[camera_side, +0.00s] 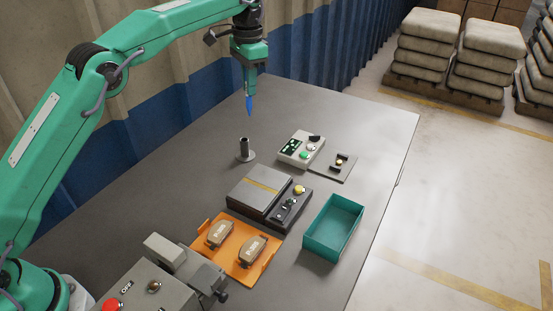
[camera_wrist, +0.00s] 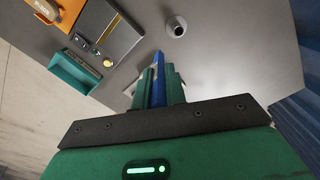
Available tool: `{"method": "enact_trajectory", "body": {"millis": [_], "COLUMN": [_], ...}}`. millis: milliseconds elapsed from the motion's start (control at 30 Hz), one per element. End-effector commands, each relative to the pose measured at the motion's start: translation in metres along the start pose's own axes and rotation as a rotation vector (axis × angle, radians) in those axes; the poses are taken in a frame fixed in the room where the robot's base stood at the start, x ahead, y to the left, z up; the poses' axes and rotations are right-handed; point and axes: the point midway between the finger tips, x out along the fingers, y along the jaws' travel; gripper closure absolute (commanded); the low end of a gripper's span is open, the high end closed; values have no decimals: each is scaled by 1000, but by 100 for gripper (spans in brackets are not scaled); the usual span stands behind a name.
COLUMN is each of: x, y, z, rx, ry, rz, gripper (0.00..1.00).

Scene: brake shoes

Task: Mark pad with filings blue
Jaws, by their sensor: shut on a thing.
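My gripper (camera_side: 249,88) is shut on a blue marker (camera_side: 249,106), held tip down, high above the back of the table. The marker also shows between the jaws in the wrist view (camera_wrist: 157,82). Two brown brake pads, a left one (camera_side: 219,233) and a right one (camera_side: 252,250), lie on an orange tray (camera_side: 229,261) at the front. Part of one pad shows in the wrist view (camera_wrist: 43,9). Filings are too small to make out on either pad. A grey cylindrical holder (camera_side: 244,150) stands below the gripper, apart from the marker.
A dark block with a yellow stripe (camera_side: 248,196) lies behind the tray, with small knobs at its right. A teal bin (camera_side: 333,228) stands right of it. A button box (camera_side: 301,148) and a small plate (camera_side: 335,172) are farther back. A grey vise (camera_side: 172,257) is front left.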

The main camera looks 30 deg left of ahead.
Motion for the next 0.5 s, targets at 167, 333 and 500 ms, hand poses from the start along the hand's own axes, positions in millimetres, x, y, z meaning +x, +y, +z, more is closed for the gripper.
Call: {"method": "enact_trajectory", "body": {"millis": [167, 333, 500], "x": [8, 17, 27], "y": [47, 92, 135], "z": [1, 8, 21], "rx": [5, 4, 2], "ry": [-33, -71, -110], "rz": [9, 13, 13], "gripper": [100, 100, 100]}}
